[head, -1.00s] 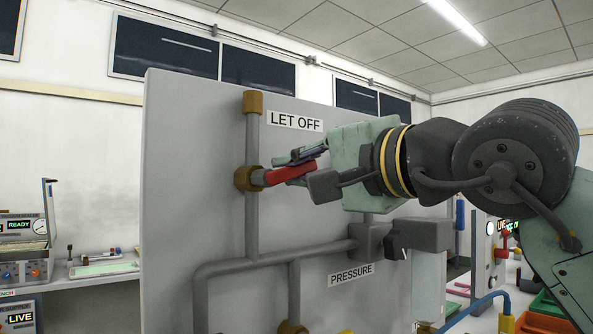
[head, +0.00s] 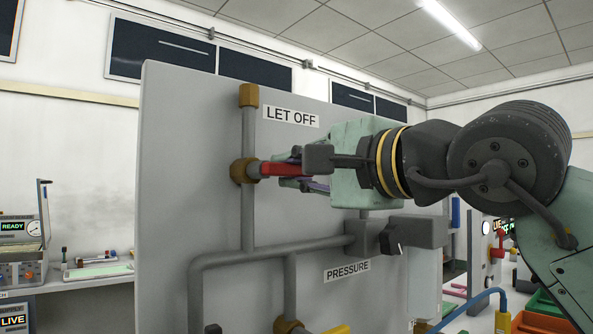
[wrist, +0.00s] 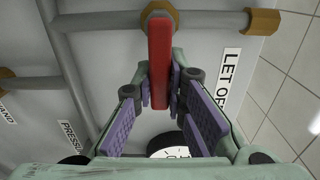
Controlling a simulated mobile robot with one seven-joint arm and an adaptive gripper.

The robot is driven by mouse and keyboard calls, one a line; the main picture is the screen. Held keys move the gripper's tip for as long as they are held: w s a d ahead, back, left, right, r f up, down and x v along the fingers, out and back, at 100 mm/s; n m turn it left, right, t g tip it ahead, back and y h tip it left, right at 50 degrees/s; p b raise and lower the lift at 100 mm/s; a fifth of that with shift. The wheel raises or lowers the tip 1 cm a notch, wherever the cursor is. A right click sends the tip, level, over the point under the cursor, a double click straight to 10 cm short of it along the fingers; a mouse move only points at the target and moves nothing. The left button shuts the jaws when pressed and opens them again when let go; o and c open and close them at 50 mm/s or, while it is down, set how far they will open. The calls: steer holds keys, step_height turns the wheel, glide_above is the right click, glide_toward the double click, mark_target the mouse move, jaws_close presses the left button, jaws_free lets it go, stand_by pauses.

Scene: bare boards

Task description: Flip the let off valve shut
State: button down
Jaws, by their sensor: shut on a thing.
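The let off valve is a brass fitting (head: 243,171) on a grey vertical pipe, below the LET OFF label (head: 291,116). Its red lever (head: 280,169) sticks out to the right, about level in the head view. In the wrist view the lever (wrist: 159,50) runs down from the brass fitting (wrist: 160,14) between my fingers. My gripper (head: 300,172) is shut on the lever, with a purple-padded finger on each side; in the wrist view the fingertips (wrist: 161,85) close around its outer part. The lever's far end in the head view is partly hidden by my gripper.
The grey upright panel (head: 190,120) carries more pipes and a PRESSURE label (head: 347,270). A dark-handled grey block (head: 390,238) juts out below my gripper. A yellow handle (head: 338,329) is at the bottom edge. A white dial (wrist: 168,152) is partly hidden in the wrist view.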

steer(key=c, duration=1.6)
jaws_free()
steer(key=v, duration=1.2)
